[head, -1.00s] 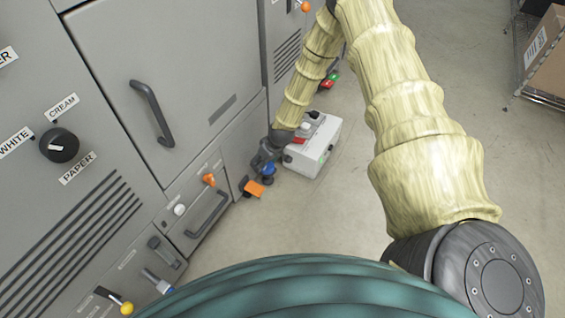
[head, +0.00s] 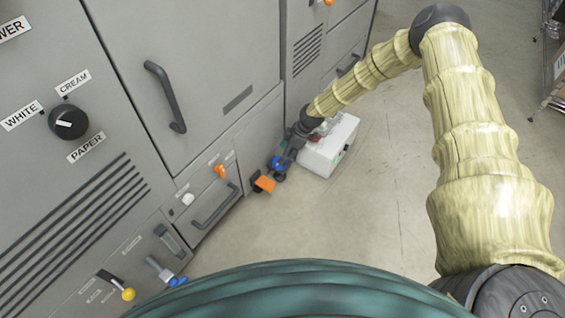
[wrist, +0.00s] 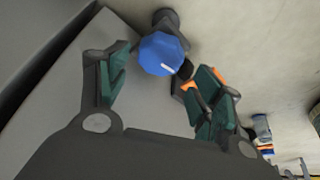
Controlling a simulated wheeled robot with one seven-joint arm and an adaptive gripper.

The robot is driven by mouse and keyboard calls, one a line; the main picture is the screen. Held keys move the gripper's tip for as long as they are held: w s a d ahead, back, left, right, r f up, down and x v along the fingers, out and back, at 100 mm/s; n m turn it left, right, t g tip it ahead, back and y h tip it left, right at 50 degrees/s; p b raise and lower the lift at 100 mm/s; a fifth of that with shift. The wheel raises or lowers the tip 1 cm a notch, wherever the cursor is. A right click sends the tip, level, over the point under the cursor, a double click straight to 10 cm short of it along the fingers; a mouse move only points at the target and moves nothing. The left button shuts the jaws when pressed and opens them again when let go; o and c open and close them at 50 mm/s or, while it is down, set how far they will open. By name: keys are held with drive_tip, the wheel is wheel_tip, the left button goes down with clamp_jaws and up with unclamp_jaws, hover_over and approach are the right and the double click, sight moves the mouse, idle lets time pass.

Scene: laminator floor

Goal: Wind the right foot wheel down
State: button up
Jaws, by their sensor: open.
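The blue foot wheel (head: 279,163) sits low at the machine's base, beside an orange pedal-like piece (head: 265,183). In the wrist view the blue wheel (wrist: 161,56) is a faceted knob with a white mark, on a dark foot. My gripper (head: 287,158) is down beside the wheel in the head view. In the wrist view my gripper (wrist: 155,72) is open, its two teal-padded fingers apart. The wheel shows between and just past the fingertips; contact cannot be told. The right finger partly hides an orange piece (wrist: 197,97).
A white-grey box (head: 330,147) stands on the floor close right of my gripper. Open floor lies to the right.

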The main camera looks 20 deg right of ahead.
drive_tip(key=b+x, duration=0.1)
drive_tip(key=x, duration=0.5)
drive_tip(key=shift+b, duration=0.4)
drive_tip(key=shift+r, duration=0.1)
drive_tip(key=shift+c, duration=0.5)
drive_tip(key=c, duration=0.6)
